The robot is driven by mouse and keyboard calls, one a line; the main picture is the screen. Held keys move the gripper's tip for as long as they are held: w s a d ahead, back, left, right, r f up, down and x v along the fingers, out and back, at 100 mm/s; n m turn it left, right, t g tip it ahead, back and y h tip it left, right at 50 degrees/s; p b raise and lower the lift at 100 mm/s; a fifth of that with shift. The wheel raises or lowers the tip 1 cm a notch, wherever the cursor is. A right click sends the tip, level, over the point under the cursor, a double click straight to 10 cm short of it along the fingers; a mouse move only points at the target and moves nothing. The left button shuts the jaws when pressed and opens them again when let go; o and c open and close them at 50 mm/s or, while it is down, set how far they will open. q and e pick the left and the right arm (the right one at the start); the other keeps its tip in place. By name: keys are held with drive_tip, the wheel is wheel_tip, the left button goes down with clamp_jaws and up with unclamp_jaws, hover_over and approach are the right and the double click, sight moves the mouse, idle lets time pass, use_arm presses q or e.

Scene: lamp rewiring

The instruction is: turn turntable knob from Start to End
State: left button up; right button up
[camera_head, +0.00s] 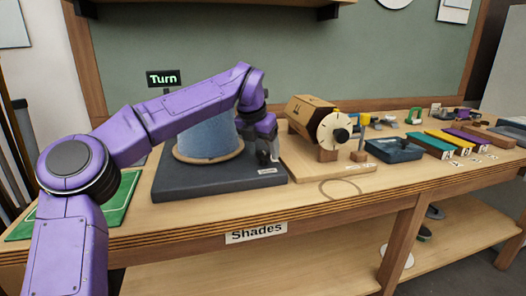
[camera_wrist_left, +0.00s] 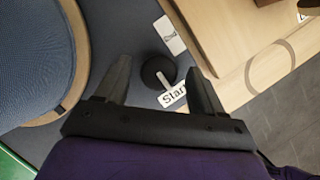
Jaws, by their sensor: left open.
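The turntable (camera_head: 220,190) is a dark slab on the bench with a blue lampshade (camera_head: 208,138) standing on it. The shade also shows at the left of the left wrist view (camera_wrist_left: 35,55). The turntable knob (camera_wrist_left: 155,68) is round and black, with a white pointer line directed at the "Start" label (camera_wrist_left: 174,96). A second label (camera_wrist_left: 169,35), apparently "End", lies beyond the knob. My left gripper (camera_head: 268,157) is over the turntable's right side. In the wrist view its open fingers (camera_wrist_left: 156,80) stand on either side of the knob, with no contact visible. The knob is hidden in the head view.
A wooden board with a box-like device and a cream dial (camera_head: 334,132) stands just right of the turntable. A blue tray (camera_head: 394,151) and coloured blocks (camera_head: 425,145) lie farther right. A green mat (camera_head: 120,203) is at the left. A "Turn" sign (camera_head: 163,78) stands behind.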

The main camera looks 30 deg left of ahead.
use_arm(q)
drive_tip(key=shift+f, duration=0.15)
drive_tip(key=c, duration=1.1)
drive_tip(key=shift+o, duration=0.3)
